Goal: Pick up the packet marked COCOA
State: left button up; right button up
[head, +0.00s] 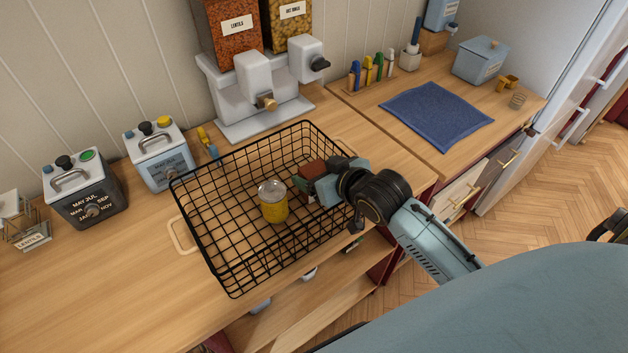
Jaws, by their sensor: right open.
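A small red-brown packet (311,170) sits at the right end of the black wire basket (233,291). No COCOA marking can be read on it from here. My right gripper (322,184) reaches over the basket's right rim, its jaws open and right at the packet. The gripper body hides part of the packet, and I cannot tell whether the fingers touch it. A glass jar with yellow contents (273,203) stands in the basket, left of the gripper. My left gripper is not in view.
A dispenser with lentils (228,35) stands behind the basket. A blue mat (436,115) lies on the right counter. The front left counter is clear.

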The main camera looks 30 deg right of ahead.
jog(key=c, duration=1.5)
